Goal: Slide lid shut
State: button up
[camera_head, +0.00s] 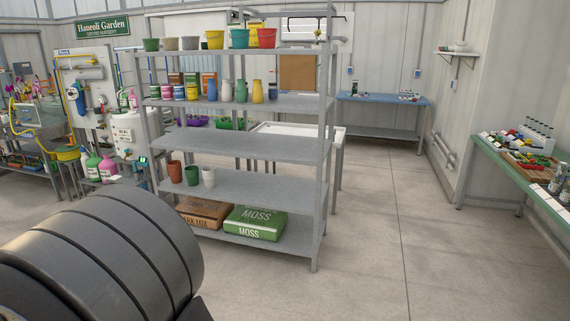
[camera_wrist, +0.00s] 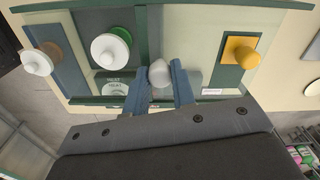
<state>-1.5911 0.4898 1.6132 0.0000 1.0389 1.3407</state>
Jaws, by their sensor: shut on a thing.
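In the wrist view my gripper (camera_wrist: 161,92) has its two blue-grey fingers closed on either side of a pale grey knob (camera_wrist: 160,74). The knob stands in front of a cream panel with dark green framing (camera_wrist: 140,35). The knob seems to belong to the lid, but the fingers hide its base and the lid's edges are hard to make out. I cannot tell how far the lid is open. Neither lid nor gripper shows in the head view.
Near the gripper are a white knob (camera_wrist: 38,62) at far left, a white-and-green knob (camera_wrist: 110,48) and a yellow knob (camera_wrist: 241,50) at right. In the head view a grey shelf rack (camera_head: 240,144) stands ahead, with clear floor (camera_head: 440,235) to its right.

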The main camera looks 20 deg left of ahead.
jog(key=d, duration=1.2)
jog(key=shift+d, duration=0.15)
jog(key=o, duration=0.3)
jog(key=shift+d, duration=0.1)
jog(key=o, duration=0.4)
jog(key=shift+r, duration=0.1)
notch_tip(320, 180, up, 7)
dwell(0.8)
